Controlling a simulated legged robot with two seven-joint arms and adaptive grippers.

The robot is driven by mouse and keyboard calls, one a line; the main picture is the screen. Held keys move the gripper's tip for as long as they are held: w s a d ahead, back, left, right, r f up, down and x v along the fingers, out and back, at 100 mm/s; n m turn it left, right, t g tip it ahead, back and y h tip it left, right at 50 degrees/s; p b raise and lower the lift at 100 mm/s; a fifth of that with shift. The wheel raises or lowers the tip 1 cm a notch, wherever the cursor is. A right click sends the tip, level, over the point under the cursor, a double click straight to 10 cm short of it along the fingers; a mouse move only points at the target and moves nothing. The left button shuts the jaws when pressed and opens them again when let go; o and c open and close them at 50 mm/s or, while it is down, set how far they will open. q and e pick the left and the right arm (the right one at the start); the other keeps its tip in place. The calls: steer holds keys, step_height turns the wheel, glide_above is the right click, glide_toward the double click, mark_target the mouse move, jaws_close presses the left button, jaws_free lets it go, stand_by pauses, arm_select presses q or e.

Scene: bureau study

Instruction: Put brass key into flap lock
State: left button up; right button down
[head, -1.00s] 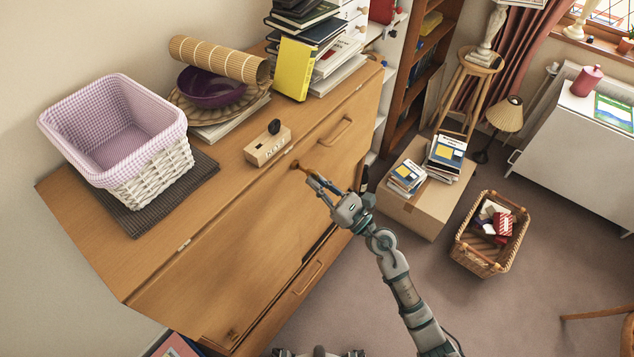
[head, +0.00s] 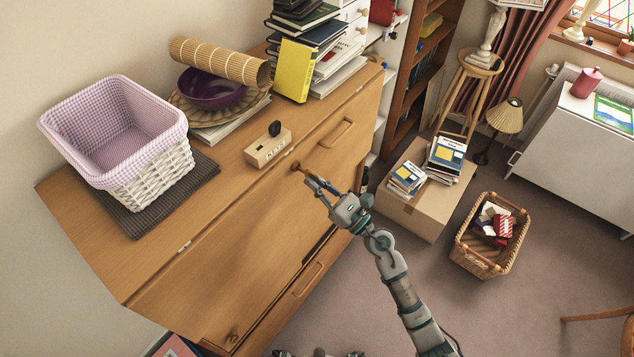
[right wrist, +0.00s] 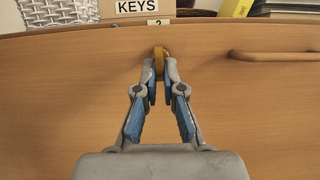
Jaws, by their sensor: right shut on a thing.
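The brass key (head: 297,166) is held at the upper edge of the wooden bureau flap (head: 235,255). My right gripper (head: 311,181) is shut on it. In the right wrist view, the key (right wrist: 159,60) stands upright between the blue-padded fingertips (right wrist: 160,78), in front of the flap just under its top edge. The flap lock cannot be made out behind the key and fingers. I cannot tell whether the key's tip is in the lock or only in front of it.
A wooden block marked KEYS (head: 267,149) sits on the bureau top behind the key. A lined white basket (head: 150,175), a purple bowl (head: 212,88) and stacked books stand there too. A bar handle (head: 336,133) is right of the key. A cardboard box (head: 412,212) stands right of my arm.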

steer(key=shift+w+a, duration=0.6)
steer(key=shift+a, duration=0.25)
stand_by(0.6)
steer(key=c, duration=1.3)
jaws_free()
steer(key=o, duration=0.5)
steer(key=shift+o, duration=0.2)
